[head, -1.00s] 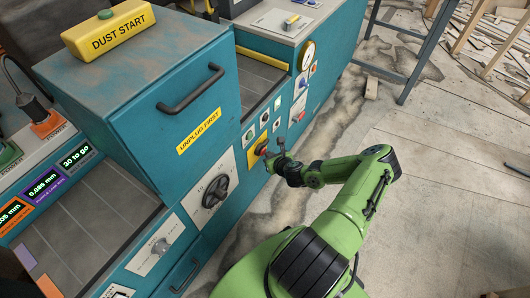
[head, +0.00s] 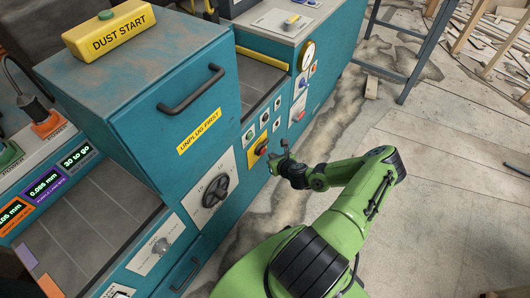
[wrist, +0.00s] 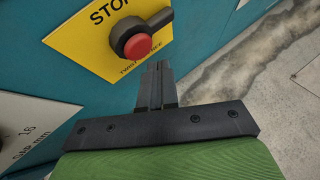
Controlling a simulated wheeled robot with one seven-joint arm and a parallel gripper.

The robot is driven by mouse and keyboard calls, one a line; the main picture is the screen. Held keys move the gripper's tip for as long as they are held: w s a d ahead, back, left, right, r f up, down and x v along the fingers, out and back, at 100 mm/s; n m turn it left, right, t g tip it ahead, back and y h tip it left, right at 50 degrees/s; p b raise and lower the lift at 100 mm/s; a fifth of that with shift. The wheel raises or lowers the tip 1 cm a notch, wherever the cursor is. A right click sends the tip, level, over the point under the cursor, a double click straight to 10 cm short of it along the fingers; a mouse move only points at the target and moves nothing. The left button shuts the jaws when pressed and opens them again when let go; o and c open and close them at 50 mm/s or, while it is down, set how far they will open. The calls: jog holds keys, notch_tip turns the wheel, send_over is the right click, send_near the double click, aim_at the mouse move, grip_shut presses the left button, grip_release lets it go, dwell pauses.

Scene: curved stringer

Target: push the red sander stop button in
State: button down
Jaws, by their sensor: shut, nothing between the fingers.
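The red stop button (wrist: 138,45) stands out from a dark round collar on a yellow plate (wrist: 88,38) lettered "STOP" and "TWIST" on the teal machine side. My gripper (wrist: 160,66) is shut and empty. In the wrist view its fingertips are just below and to the right of the button, with no contact visible. In the head view my gripper (head: 272,158) is close in front of the yellow plate (head: 258,146), and the button is too small to make out clearly there.
A black rotary knob (head: 215,190) sits on a pale plate left of the yellow one. Small round buttons (head: 265,118) and a gauge (head: 307,55) lie farther along the panel. A drawer handle (head: 190,90) juts out above.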

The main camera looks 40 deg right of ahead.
jog(key=s, duration=0.1)
jog(key=s+d, duration=0.1)
jog(key=s, duration=0.2)
jog(key=shift+s+d, duration=0.35)
dwell(0.5)
